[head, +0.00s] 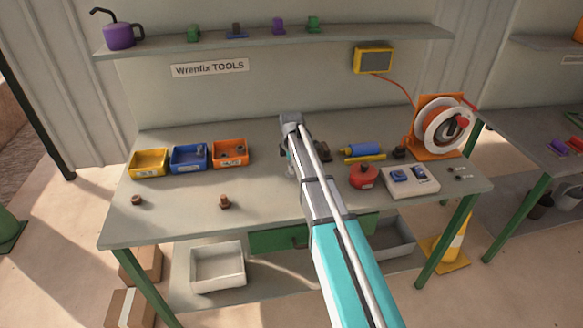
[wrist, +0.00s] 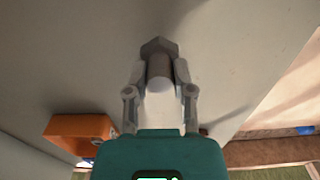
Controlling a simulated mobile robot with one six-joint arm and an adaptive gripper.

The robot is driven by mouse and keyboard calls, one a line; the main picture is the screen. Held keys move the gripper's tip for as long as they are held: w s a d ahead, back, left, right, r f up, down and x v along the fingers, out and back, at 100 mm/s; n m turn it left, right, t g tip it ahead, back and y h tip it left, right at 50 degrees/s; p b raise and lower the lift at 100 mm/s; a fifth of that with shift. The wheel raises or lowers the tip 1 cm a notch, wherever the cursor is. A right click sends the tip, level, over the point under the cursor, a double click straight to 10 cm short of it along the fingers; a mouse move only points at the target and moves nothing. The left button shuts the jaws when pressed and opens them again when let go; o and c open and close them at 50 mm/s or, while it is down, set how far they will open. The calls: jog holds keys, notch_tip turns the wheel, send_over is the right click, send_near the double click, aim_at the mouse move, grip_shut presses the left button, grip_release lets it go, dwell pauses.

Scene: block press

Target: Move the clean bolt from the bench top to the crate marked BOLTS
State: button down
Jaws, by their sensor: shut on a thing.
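My gripper (wrist: 160,82) is shut on a grey bolt (wrist: 159,50), its hexagonal head pointing away from the palm in the wrist view. In the head view my gripper (head: 290,165) hangs over the middle of the bench top, partly hidden by my arm, and the bolt is hard to make out there. A yellow crate (head: 148,172), a blue crate (head: 188,166) and an orange crate (head: 230,162) stand in a row to its left. Their labels are too small to read. The orange crate also shows in the wrist view (wrist: 70,124).
Two rusty brown bolts (head: 224,202) (head: 136,201) stand on the front left of the bench top (head: 180,218). Right of my arm are a red round can (head: 363,178), a blue-handled tool (head: 362,149), a white switch box (head: 412,181) and a cable reel (head: 443,125). A shelf (head: 270,40) runs above.

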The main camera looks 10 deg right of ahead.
jog(key=s+r+p, duration=0.9)
jog(key=s+r, duration=0.1)
jog(key=s, duration=0.4)
jog(key=shift+r+p, duration=0.15)
jog(key=shift+p, duration=0.15)
jog(key=shift+s, duration=0.1)
dwell(0.5)
